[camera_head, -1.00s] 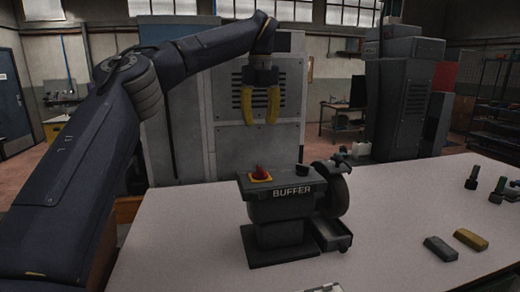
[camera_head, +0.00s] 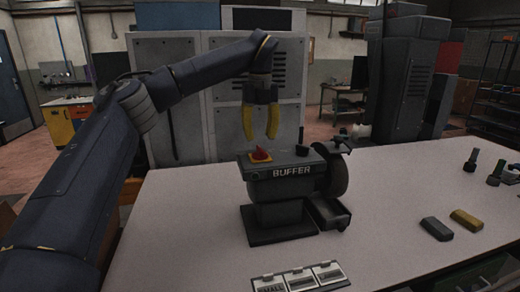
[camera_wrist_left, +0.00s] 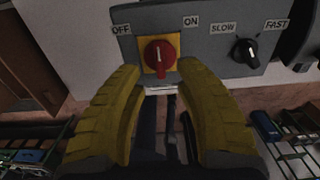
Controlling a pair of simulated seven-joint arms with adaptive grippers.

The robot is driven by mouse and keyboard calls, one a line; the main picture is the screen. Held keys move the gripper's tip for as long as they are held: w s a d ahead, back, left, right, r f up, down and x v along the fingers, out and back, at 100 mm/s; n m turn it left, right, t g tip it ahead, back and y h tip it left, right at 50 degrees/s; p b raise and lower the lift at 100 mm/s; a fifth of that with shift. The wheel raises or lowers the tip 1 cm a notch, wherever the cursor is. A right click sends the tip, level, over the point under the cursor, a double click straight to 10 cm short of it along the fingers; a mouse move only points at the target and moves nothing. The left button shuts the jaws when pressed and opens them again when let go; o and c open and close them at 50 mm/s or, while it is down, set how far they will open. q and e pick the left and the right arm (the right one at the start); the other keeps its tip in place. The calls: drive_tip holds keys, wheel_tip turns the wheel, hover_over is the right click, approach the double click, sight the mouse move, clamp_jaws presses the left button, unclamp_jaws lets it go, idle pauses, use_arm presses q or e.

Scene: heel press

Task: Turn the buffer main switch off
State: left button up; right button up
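The grey buffer (camera_head: 285,188) stands on the bench. Its red main switch (camera_head: 260,154) sits on a yellow plate on the top left. In the left wrist view, the red switch (camera_wrist_left: 159,56) lies between the OFF label (camera_wrist_left: 121,30) at upper left and the ON label (camera_wrist_left: 191,21) at upper right. Its white mark is roughly upright; I cannot tell which label it favours. My left gripper (camera_head: 261,137) is open, yellow fingers down, just above the switch. In the left wrist view, its fingertips (camera_wrist_left: 159,70) are on either side of the switch, apparently not touching. My right gripper is not in view.
A black speed knob (camera_head: 301,150) with SLOW and FAST labels is right of the switch. The buffing wheel (camera_head: 336,175) and an open drawer (camera_head: 328,214) are on the buffer's right. Grey (camera_head: 437,229) and yellow (camera_head: 467,220) bars lie at right. A labelled tray (camera_head: 300,279) is in front.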

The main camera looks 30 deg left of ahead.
sight(260, 148)
use_arm(q)
drive_tip(key=shift+f, duration=2.45)
drive_tip(key=shift+c, duration=0.3)
clamp_jaws()
